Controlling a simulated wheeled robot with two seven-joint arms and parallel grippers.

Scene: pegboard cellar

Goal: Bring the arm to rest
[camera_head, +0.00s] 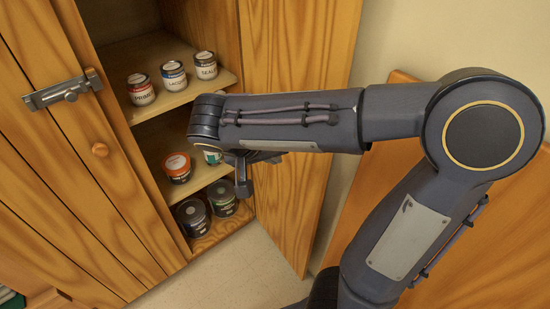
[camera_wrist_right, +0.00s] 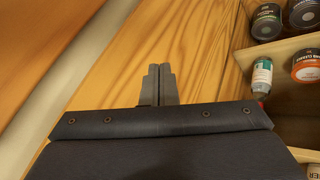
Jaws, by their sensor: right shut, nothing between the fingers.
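My right arm reaches in from the right in the head view, bent at the elbow, with its forearm across the open cabinet. My right gripper (camera_head: 243,188) hangs at the forearm's end, in front of the cabinet's lower shelves. In the right wrist view the right gripper (camera_wrist_right: 159,84) shows its two fingers together, with nothing between them. Behind them is the wooden door panel. My left gripper is not in view.
The wooden cabinet stands open, its right door (camera_head: 292,100) swung out beside my forearm. Cans (camera_head: 172,76) stand on its upper shelf, more below, including an orange-lidded can (camera_head: 177,168). A small teal-and-white bottle (camera_wrist_right: 262,72) shows in the wrist view. A latch (camera_head: 65,90) crosses the left door.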

